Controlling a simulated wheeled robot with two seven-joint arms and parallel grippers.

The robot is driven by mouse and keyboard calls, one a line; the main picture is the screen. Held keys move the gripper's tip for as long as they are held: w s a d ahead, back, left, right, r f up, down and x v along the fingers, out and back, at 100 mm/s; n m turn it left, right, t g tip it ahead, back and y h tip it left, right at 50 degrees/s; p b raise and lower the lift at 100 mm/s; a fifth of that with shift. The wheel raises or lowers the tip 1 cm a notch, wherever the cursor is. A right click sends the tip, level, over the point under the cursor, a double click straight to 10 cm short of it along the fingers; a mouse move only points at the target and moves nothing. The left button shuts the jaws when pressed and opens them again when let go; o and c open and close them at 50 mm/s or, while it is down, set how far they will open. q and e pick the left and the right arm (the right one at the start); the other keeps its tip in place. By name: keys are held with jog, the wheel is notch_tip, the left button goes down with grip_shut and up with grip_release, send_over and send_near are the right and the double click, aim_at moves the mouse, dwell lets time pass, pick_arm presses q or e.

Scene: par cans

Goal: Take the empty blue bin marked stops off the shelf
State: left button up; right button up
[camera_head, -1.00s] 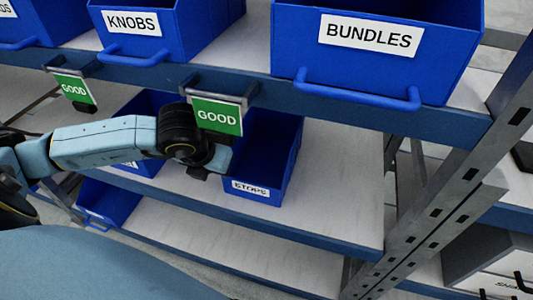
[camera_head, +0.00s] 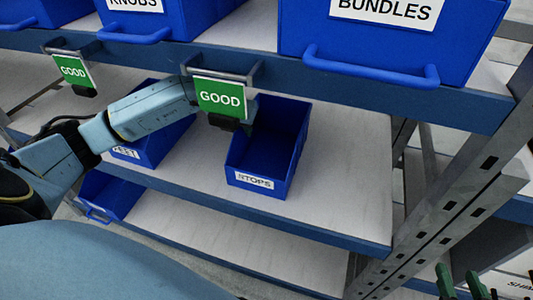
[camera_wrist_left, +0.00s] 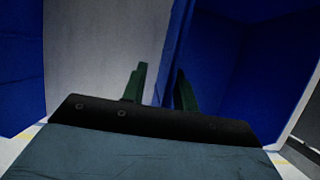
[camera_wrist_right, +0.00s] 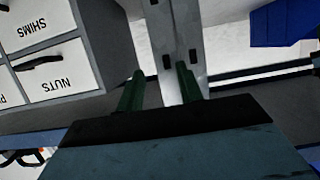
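The blue bin marked STOPS (camera_head: 278,145) stands on the middle shelf and looks empty; its label faces me. My left arm reaches in behind a green GOOD sign, and my left gripper (camera_head: 249,125) is at the bin's left wall, partly hidden by the sign. In the left wrist view the green fingers (camera_wrist_left: 160,92) are apart, with the bin's wall (camera_wrist_left: 178,45) between them, one finger on the shelf side and one over the bin's inside. I cannot tell whether they touch it. My right gripper (camera_head: 462,284) is open and empty at the lower right.
A blue bin (camera_head: 150,140) stands left of the STOPS bin, with bare shelf between. The shelf right of it (camera_head: 345,180) is clear. The upper shelf holds the BUNDLES bin (camera_head: 390,45) and KNOBS bin. The GOOD sign (camera_head: 221,98) hangs in front. A steel post (camera_head: 450,200) stands right.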

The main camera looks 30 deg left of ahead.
pick_arm(q)
jog(key=shift+f, duration=0.3)
pick_arm(e)
jog(key=shift+w+a+r+t, duration=0.15)
jog(key=shift+r+t, duration=0.15)
jog(key=shift+r, duration=0.1)
jog(key=shift+w+a+r+t, duration=0.15)
jog(key=shift+r+t, duration=0.15)
jog(key=shift+r, duration=0.1)
pick_arm(q)
grip_shut()
dwell(0.6)
